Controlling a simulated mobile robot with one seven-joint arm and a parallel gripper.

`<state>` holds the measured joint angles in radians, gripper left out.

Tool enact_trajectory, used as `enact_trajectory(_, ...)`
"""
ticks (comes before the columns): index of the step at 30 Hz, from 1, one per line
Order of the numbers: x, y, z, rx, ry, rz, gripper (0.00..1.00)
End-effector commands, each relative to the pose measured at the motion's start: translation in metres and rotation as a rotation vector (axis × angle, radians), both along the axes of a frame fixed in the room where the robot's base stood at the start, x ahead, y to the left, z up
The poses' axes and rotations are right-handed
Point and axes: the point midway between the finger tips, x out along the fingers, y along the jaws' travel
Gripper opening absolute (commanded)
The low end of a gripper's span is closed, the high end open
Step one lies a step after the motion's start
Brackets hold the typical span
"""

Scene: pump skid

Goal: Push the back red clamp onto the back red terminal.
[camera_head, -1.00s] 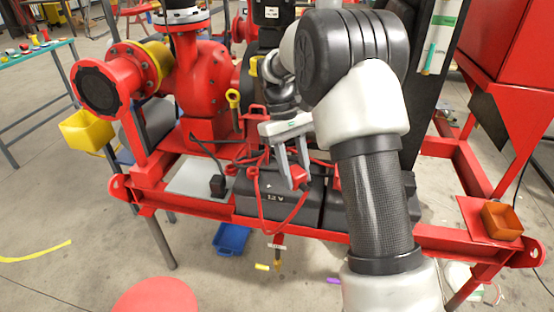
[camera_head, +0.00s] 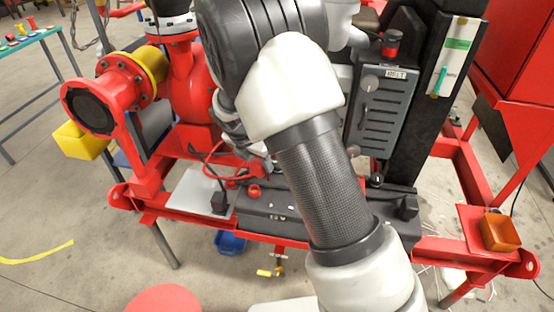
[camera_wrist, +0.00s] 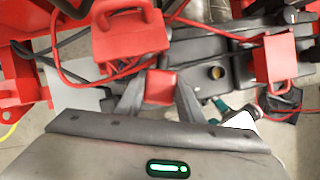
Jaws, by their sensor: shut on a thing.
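In the wrist view, my gripper (camera_wrist: 160,84) has its two grey fingers on either side of a small red clamp (camera_wrist: 160,90) and is shut on it. The clamp is beside the black battery (camera_wrist: 195,52). A round brass post (camera_wrist: 218,73) shows on the battery to the right of the clamp, apart from it. In the head view, my arm hides most of the gripper and the held clamp. A red cap (camera_head: 254,191) shows on the battery top (camera_head: 270,207). I cannot tell whether the held clamp touches a terminal.
A larger red handled part (camera_wrist: 128,40) is close above the gripper in the wrist view. Another red block (camera_wrist: 275,65) stands to the right. Red cables (camera_head: 212,152) loop near the gripper. A grey vented box (camera_head: 383,112) stands behind the battery.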

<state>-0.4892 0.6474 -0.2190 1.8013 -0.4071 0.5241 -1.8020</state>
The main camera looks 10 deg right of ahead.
Motion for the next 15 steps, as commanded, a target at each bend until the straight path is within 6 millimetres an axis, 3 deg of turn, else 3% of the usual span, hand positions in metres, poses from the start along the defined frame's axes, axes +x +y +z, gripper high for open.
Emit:
enact_trajectory(6, 0.006, 0.019, 0.007, 0.002, 0.0, 0.273, 0.04)
enact_trajectory(15, 0.007, 0.023, -0.001, 0.0, 0.001, 0.331, 0.04)
